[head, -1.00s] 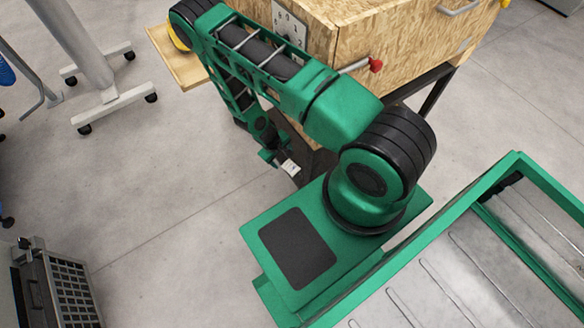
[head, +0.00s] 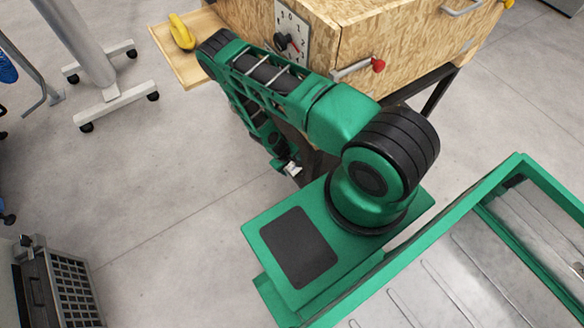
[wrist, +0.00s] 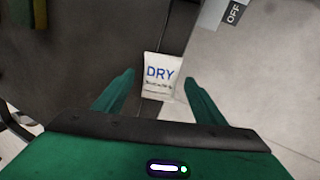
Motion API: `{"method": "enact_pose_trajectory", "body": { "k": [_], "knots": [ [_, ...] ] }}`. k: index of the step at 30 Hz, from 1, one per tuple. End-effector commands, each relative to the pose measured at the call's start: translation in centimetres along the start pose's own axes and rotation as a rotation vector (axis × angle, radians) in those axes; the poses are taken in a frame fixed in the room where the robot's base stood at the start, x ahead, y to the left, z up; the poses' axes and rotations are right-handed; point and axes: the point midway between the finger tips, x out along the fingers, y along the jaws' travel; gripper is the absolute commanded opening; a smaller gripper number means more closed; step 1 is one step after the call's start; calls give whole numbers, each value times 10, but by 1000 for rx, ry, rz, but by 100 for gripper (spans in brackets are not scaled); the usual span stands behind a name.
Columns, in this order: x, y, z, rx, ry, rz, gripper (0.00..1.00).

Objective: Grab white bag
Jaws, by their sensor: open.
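The white bag (wrist: 161,74) with blue "DRY" lettering shows in the wrist view, at the centre against a dark surface. My gripper (wrist: 160,80) is open, with one green finger to the left of the bag and one to the right. The bag's near edge appears between the fingertips; I cannot tell whether either finger touches it. In the head view a small part of the bag (head: 292,169) shows beside my gripper (head: 284,165), below my arm. The rest of it is hidden there.
A wooden chipboard box (head: 400,45) with a dial, a red-knobbed lever and a handle stands behind my arm on a dark frame (head: 434,92). A yellow object (head: 181,32) sits on a wooden ledge at its left. The grey floor at left is largely open.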

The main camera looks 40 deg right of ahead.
Motion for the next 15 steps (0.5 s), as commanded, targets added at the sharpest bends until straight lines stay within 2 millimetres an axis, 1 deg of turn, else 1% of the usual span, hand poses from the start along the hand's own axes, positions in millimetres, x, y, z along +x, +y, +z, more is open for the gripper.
{"method": "enact_pose_trajectory", "body": {
  "k": [3, 9, 10, 11, 12, 14, 15],
  "knots": [
    [6, 0, -1, 0, 1, 0, 65],
    [6, 0, 0, 0, 1, 0, 65],
    [6, 0, 0, 0, 1, 0, 62],
    [6, 0, 0, 0, 1, 0, 55],
    [6, 0, 0, 0, 1, 0, 45],
    [6, 0, 0, 0, 1, 0, 31],
    [6, 0, 0, 0, 1, 0, 22]
  ]
}}
